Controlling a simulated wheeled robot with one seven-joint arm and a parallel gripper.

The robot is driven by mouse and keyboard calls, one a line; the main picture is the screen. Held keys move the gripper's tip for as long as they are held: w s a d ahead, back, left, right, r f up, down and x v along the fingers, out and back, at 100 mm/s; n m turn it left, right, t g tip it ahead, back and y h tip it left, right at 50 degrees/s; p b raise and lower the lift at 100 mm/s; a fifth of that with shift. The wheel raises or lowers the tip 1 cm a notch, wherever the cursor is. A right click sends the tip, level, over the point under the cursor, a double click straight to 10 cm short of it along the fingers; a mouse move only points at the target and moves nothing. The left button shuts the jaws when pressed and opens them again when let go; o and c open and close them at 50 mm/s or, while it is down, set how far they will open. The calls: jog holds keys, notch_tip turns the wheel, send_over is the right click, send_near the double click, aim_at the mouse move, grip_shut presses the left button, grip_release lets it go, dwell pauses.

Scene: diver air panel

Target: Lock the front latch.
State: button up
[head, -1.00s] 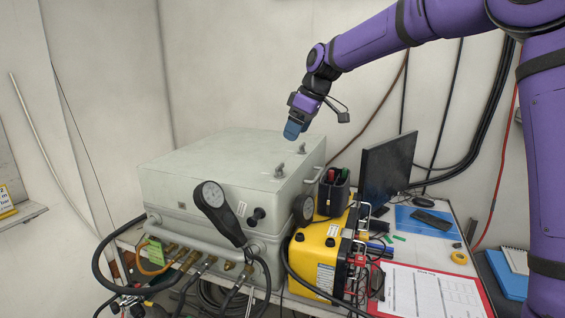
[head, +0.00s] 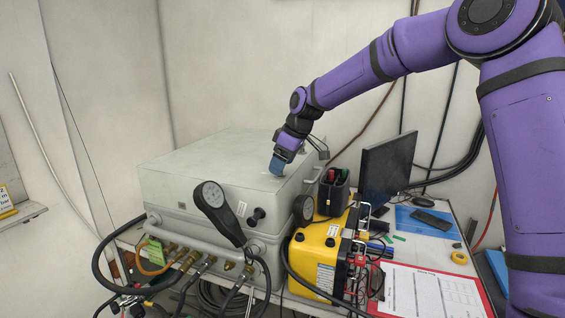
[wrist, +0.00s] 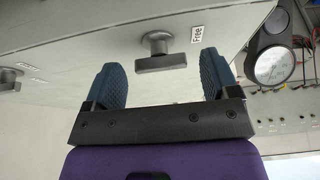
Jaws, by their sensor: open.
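My gripper (head: 275,167) is open and low over the front right part of the lid; in the wrist view (wrist: 161,70) a finger stands on either side of the latch, with gaps. Contact cannot be told. A second latch (wrist: 9,77) is at the left of the wrist view.
A round gauge (head: 210,194) stands at the case front. A yellow unit (head: 318,255), a black pen holder (head: 333,192) and a monitor (head: 386,170) are to the right. Hoses hang at the front. The left part of the lid is clear.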

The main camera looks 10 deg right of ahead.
jog(key=shift+c, duration=0.2)
jog(key=c, duration=0.9)
jog(key=shift+m, duration=0.3)
jog(key=m, duration=0.1)
jog(key=m+t+h, duration=0.1)
jog(key=m, duration=0.1)
jog(key=shift+s+a+m, duration=0.15)
jog(key=shift+a+m, duration=0.05)
jog(key=shift+m, duration=0.1)
jog(key=m+h, duration=0.1)
jog(key=m, duration=0.1)
jog(key=m+t, duration=0.1)
jog(key=m, duration=0.1)
jog(key=shift+s+a+h, duration=0.1)
jog(key=shift+a+h, duration=0.05)
jog(key=shift+h, duration=0.25)
jog(key=m, duration=0.2)
jog(key=m+h, duration=0.1)
jog(key=m, duration=0.2)
jog(key=shift+a+h, duration=0.15)
jog(key=shift+h, duration=0.15)
jog(key=shift+m+h, duration=0.9)
jog(key=shift+m, duration=1.4)
